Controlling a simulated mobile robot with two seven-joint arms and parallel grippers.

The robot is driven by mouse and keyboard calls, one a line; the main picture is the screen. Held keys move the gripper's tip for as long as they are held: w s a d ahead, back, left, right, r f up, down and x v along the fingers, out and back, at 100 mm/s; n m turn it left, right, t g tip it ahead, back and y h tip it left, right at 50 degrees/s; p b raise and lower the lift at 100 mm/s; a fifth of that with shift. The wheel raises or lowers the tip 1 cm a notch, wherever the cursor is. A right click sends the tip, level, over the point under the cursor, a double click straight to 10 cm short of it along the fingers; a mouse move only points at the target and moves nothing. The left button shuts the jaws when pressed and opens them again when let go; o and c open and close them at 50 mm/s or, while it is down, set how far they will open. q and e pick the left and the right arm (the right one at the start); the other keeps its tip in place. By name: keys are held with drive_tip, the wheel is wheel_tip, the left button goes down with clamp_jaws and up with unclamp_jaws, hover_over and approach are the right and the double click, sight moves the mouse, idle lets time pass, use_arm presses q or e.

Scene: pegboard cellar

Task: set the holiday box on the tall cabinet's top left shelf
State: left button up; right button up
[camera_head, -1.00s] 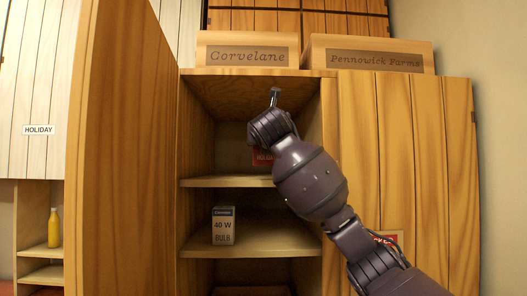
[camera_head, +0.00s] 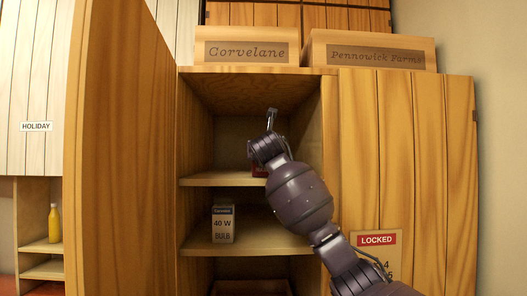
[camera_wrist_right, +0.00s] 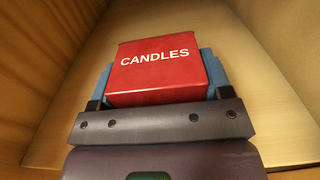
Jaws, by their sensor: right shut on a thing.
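A red box (camera_wrist_right: 158,72) lettered CANDLES is between the blue fingers of my right gripper (camera_wrist_right: 157,85), which is shut on it. In the head view only a red sliver of the box (camera_head: 258,172) shows beneath my right gripper (camera_head: 264,158). The tall wooden cabinet (camera_head: 328,120) has its left door open, and the box is inside the opening at its top left shelf (camera_head: 215,179). It sits close to the shelf surface; I cannot tell whether it touches. My left gripper is not in view.
A 40 W bulb box (camera_head: 223,224) stands on the shelf below. The open door (camera_head: 120,150) flanks the left, and the right door (camera_head: 430,170) is closed with a LOCKED sign (camera_head: 377,240). Crates (camera_head: 247,50) stand on top. A white cabinet door at left bears a HOLIDAY label (camera_head: 37,126).

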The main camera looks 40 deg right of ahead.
drive_tip(key=o, duration=1)
drive_tip(key=shift+f, duration=0.1)
drive_tip(key=shift+s+a, duration=0.3)
drive_tip(key=shift+s, duration=0.05)
use_arm(q)
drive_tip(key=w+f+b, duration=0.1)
drive_tip(key=b, duration=0.2)
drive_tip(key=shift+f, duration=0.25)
use_arm(e)
drive_tip(key=v, duration=1.1)
